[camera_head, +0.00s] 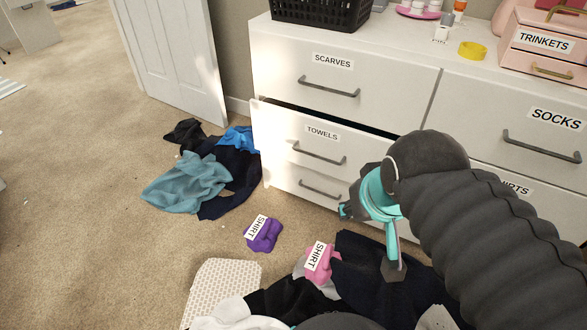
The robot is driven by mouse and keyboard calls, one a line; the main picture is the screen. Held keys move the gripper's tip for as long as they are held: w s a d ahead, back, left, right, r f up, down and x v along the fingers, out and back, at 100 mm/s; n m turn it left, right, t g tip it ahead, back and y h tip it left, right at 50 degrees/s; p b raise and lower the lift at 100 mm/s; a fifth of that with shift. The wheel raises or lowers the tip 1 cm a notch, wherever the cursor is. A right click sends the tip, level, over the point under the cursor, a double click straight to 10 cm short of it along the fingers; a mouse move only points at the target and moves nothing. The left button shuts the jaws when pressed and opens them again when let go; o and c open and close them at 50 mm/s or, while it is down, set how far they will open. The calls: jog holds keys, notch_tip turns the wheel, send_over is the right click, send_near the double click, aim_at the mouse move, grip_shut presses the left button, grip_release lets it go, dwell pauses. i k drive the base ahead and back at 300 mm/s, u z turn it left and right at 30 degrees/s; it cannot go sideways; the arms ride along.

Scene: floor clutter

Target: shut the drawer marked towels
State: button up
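The drawer marked TOWELS (312,160) is the middle left drawer of a white dresser. It stands partly open, with a dark gap along its top edge and its front pushed out past the drawer above. Its grey bar handle (319,153) is in plain view. My gripper (370,240), dark with teal parts, is to the right of and nearer than the towels drawer, in front of the dresser. My arm hides the right part of that drawer front. I cannot tell whether the fingers are apart or touch the drawer.
The SCARVES drawer (333,78) above and SOCKS drawer (520,135) look shut. Clothes (195,182) lie on the carpet left of the dresser. A purple folded shirt (264,235), a pink shirt (322,265) and dark cloths lie in front. A white door (175,55) stands behind left.

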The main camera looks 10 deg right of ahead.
aim_at(335, 147)
jog(key=u, duration=0.05)
jog(key=k, duration=0.3)
jog(key=u, duration=1)
jog(key=i, duration=1)
jog(key=z, duration=0.6)
